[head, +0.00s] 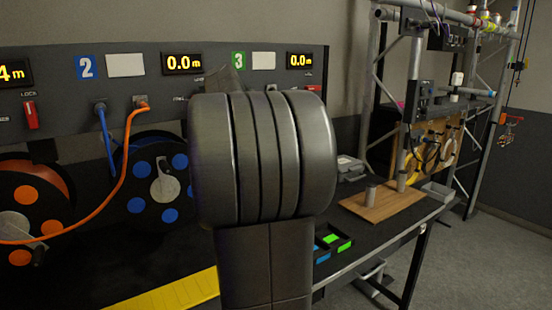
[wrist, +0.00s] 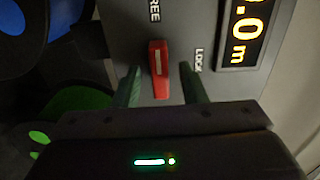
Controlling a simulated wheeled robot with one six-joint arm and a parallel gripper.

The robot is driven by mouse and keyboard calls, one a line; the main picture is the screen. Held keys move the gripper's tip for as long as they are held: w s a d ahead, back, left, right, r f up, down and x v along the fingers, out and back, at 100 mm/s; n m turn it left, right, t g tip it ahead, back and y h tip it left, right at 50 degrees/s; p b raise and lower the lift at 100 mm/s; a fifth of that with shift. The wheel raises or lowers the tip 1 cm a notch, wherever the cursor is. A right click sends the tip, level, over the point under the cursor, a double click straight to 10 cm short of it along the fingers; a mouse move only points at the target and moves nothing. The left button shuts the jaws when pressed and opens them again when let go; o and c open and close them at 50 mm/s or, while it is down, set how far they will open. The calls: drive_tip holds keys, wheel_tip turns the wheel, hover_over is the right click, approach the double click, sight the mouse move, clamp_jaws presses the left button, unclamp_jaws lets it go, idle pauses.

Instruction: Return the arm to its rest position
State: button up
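My gripper (wrist: 160,76) shows in the wrist view with its two green fingers apart. A red lever (wrist: 158,68) on the grey panel stands between the fingers, with a gap visible on each side. The word FREE is to the lever's upper left and LOCK to its right. In the head view my arm (head: 262,160) rises in the middle, large and close, and hides the gripper and that part of the panel.
The panel (head: 125,100) carries lit displays, with an orange reel (head: 38,198) and a blue reel (head: 160,170) below. An orange cable (head: 122,170) hangs across them. A bench with a wooden board (head: 385,205) and a truss frame (head: 375,80) stand right. Floor is open at far right.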

idle(0.3)
drive_tip(key=b+v, duration=0.3)
drive_tip(key=v, duration=1)
drive_tip(key=w+a+m+p, duration=0.7)
drive_tip(key=w+m+p, duration=0.2)
drive_tip(key=w+p, duration=0.1)
drive_tip(key=shift+w+a+m+p, duration=0.15)
drive_tip(key=shift+w+m+p, duration=0.2)
drive_tip(key=shift+p, duration=0.35)
